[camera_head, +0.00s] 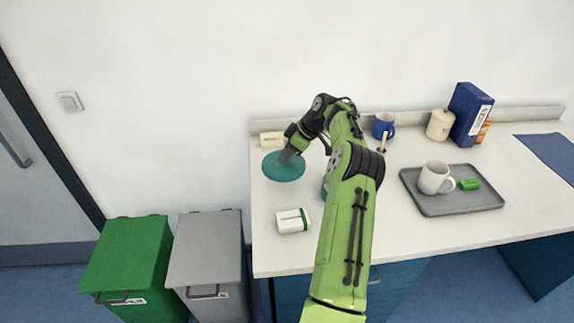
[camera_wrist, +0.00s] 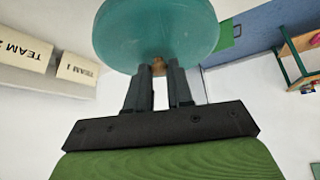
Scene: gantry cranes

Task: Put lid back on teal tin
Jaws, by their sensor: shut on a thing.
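The round teal lid (camera_head: 283,168) is held level at the left end of the counter in the head view. My gripper (camera_head: 287,157) is over it from above. In the wrist view, my gripper's two fingers (camera_wrist: 159,80) are shut on the lid's small brown knob, and the teal lid (camera_wrist: 155,28) spreads beyond them. A small teal edge, likely the tin (camera_head: 324,188), shows right of the lid; my arm hides most of it. The lid is apart from it, to its left. I cannot tell how high the lid is above the counter.
A white-and-green box (camera_head: 292,221) lies in front of the lid, and a cream box (camera_head: 271,139) behind. A blue mug (camera_head: 383,125) stands at the back. A grey tray (camera_head: 450,208) holds a white mug and a green item. Bins (camera_head: 125,265) stand left of the counter.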

